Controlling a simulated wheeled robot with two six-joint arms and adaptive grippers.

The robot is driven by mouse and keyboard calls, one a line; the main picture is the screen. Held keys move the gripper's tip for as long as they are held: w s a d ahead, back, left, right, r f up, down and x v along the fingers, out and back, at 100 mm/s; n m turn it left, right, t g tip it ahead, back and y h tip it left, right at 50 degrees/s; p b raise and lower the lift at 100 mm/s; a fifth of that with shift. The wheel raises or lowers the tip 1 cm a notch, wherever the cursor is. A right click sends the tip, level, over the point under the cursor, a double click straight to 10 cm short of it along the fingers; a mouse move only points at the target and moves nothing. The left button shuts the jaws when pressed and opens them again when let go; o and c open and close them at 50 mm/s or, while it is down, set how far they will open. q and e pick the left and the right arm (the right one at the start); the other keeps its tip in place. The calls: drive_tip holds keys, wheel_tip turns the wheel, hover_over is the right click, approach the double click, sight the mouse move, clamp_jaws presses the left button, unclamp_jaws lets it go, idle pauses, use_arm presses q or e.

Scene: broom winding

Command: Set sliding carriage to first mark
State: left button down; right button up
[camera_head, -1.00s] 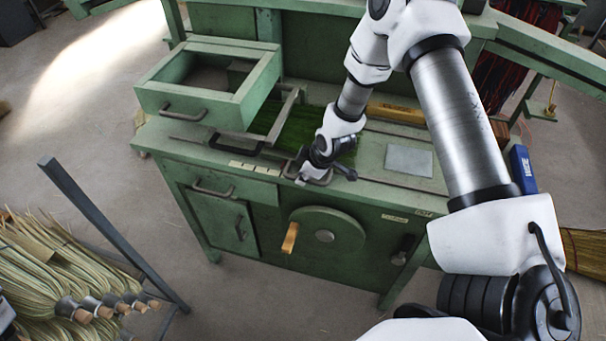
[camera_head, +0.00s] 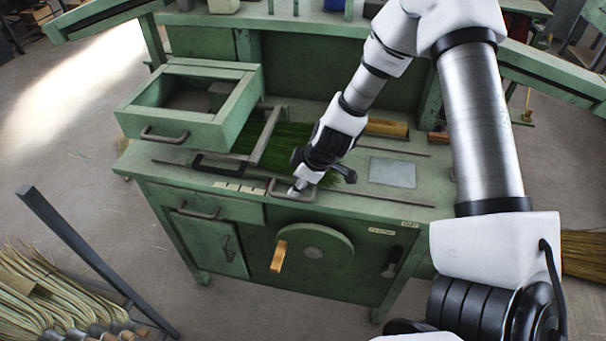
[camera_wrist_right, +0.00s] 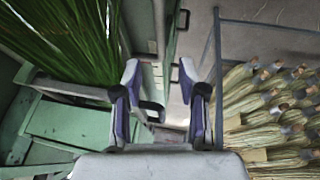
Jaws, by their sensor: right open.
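The workbench (camera_head: 400,202) is green, with rails along its top. A flat carriage-like frame with a grey bar (camera_head: 265,135) and a dark handle (camera_head: 219,165) lies over green bristles (camera_head: 285,137). I cannot tell for sure which part is the carriage. Pale mark plates (camera_head: 240,188) sit on the bench's front edge. A grey loop handle (camera_head: 280,191) is right of them. My right gripper (camera_head: 320,183) is open, its tips close by this handle. In the right wrist view, the gripper (camera_wrist_right: 160,82) has its fingers apart, with a dark handle (camera_wrist_right: 152,110) showing between them. My left gripper is out of view.
A green open box (camera_head: 190,100) stands at the bench's left end. A wheel with a wooden knob (camera_head: 279,256) is on the front. A metal plate (camera_head: 392,172) lies at right. Straw bundles (camera_head: 40,305) and a dark post (camera_head: 90,255) stand at lower left.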

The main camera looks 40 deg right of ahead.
drive_tip(key=v, duration=0.4)
drive_tip(key=shift+r, duration=0.1)
idle(0.4)
drive_tip(key=s+a+f+n+g+h+b, duration=0.1)
drive_tip(key=s+a+f+n+g+b, duration=0.15)
drive_tip(key=s+f, duration=0.65)
drive_tip(key=s+a+f+n+g+h+b, duration=0.1)
drive_tip(key=s+f+g+b, duration=0.15)
drive_tip(key=s+f, duration=0.7)
drive_tip(key=s+a+f+m+b, duration=0.1)
drive_tip(key=s+a+f+m, duration=0.4)
drive_tip(key=m, duration=0.7)
wheel_tip(320, 180, down, 2)
drive_tip(key=shift+a+f+y, duration=0.2)
drive_tip(key=shift+a+y, duration=0.1)
drive_tip(key=shift+a, duration=0.3)
drive_tip(key=shift+s, duration=0.1)
